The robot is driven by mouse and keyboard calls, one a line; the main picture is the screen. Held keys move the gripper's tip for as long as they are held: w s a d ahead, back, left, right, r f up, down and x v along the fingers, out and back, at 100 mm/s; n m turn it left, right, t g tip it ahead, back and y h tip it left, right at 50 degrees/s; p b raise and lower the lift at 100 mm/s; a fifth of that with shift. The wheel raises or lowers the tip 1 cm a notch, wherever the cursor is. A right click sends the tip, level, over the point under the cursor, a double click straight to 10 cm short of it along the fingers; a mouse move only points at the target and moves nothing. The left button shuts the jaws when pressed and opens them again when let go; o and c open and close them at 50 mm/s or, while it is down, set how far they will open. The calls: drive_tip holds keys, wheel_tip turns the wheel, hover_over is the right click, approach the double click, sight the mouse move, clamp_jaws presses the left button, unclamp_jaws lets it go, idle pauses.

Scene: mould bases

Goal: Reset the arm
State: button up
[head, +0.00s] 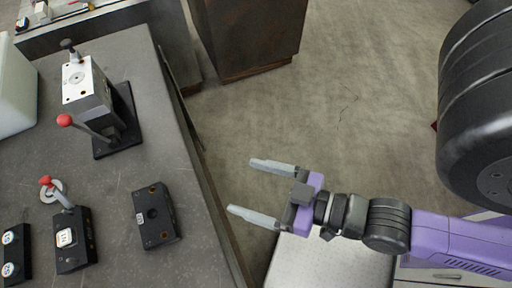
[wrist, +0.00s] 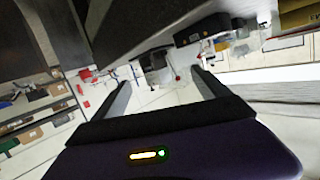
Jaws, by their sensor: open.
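My gripper (head: 250,188) is open and empty. In the head view it hangs over the floor, right of the grey table (head: 120,185), with its two fingers apart and pointing left toward the table edge. My purple and black arm reaches in from the right. In the wrist view the two fingers of my gripper (wrist: 163,92) stand apart with nothing between them. The room appears tilted behind them.
On the table are a metal block (head: 88,88) with a red-knobbed lever, a black block (head: 155,216), and a smaller red-knobbed device (head: 74,238). A brown cabinet (head: 247,38) stands at the back. A white surface (head: 330,262) lies below my gripper. Open floor lies beyond.

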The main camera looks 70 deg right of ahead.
drive_tip(key=shift+n, duration=0.5)
drive_tip(key=s, duration=0.1)
drive_tip(key=s+d, duration=0.2)
drive_tip(key=shift+s+r, duration=0.25)
drive_tip(key=shift+r, duration=0.1)
